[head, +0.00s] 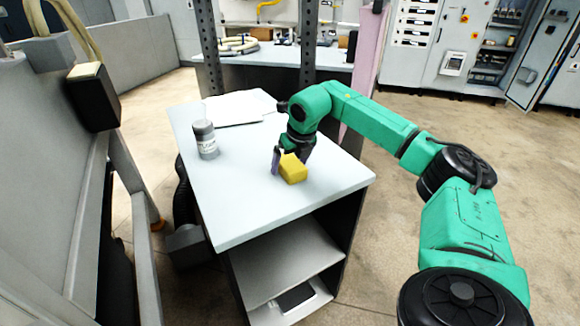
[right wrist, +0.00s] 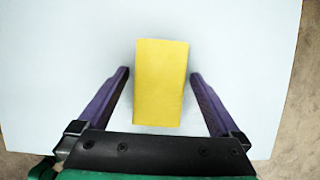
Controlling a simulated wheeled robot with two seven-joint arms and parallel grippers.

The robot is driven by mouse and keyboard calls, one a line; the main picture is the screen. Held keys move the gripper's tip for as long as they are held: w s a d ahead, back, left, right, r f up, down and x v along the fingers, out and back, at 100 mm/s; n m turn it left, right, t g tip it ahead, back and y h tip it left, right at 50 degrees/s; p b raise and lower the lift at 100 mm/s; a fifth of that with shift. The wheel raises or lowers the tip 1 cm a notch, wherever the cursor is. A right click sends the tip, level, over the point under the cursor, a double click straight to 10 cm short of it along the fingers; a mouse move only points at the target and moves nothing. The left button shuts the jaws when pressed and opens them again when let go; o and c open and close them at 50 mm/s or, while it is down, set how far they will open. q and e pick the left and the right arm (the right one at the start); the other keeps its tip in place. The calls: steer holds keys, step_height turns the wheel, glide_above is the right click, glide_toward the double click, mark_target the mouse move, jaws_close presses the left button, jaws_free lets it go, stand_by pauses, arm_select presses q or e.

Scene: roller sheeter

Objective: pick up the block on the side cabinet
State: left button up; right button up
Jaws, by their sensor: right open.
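A yellow block (head: 293,169) lies on the white top of the side cabinet (head: 255,213). In the right wrist view the block (right wrist: 161,82) stands upright in the picture between my two purple fingers, with a gap on each side. My right gripper (head: 280,160) is at the block in the head view, with one purple finger showing at the block's left. Its fingers also show in the right wrist view (right wrist: 160,85), open and apart from the block. The far finger is hidden in the head view. My left gripper is not in view.
A grey canister (head: 205,140) stands on the cabinet top to the left of the block. White papers (head: 235,107) lie at the back of the top. Grey machine panels (head: 30,170) stand at the left. The front of the cabinet top is clear.

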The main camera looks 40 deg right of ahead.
steer(key=shift+f, duration=0.15)
jaws_close()
stand_by(0.4)
